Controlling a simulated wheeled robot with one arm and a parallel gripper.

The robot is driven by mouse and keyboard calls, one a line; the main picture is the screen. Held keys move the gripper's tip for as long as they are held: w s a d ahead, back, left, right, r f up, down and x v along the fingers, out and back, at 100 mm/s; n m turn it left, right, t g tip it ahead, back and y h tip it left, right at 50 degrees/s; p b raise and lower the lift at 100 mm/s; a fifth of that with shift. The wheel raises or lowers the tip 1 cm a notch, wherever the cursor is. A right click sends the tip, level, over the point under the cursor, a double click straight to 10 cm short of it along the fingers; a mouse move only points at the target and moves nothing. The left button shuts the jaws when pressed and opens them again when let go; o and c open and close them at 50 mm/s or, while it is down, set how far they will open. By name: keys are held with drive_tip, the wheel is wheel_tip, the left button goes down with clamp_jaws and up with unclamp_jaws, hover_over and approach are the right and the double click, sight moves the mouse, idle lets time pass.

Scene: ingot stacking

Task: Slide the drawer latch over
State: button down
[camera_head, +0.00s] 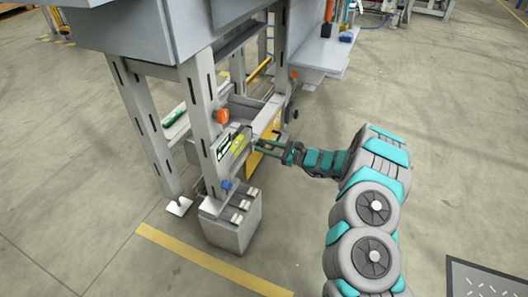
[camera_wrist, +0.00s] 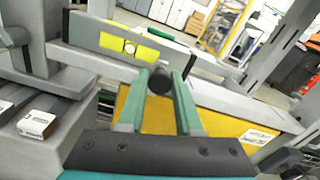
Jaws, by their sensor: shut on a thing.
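The drawer latch shows as a dark round knob (camera_wrist: 159,82) in the middle of the wrist view. My gripper (camera_wrist: 162,76) has its two teal fingers on either side of the knob and is shut on it. In the head view my gripper (camera_head: 262,145) reaches from the right to the front of the grey machine frame; the knob is too small to make out there. A yellow panel (camera_wrist: 210,122), which may be the drawer, lies behind and below the fingers. It also shows in the head view (camera_head: 254,163).
A grey bar with a yellow-green marking (camera_wrist: 128,46) lies just beyond the fingertips. A grey box (camera_head: 232,230) with several small blocks stands left of my gripper; its blocks (camera_wrist: 36,124) show at the wrist view's left. Frame posts (camera_head: 200,120) rise nearby. The floor at right is open.

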drive_tip(key=shift+r, duration=0.35)
drive_tip(key=c, duration=0.6)
unclamp_jaws()
drive_tip(key=shift+d, duration=0.15)
drive_tip(key=v, duration=0.7)
drive_tip(key=shift+s+d, duration=0.15)
drive_tip(key=shift+d, duration=0.1)
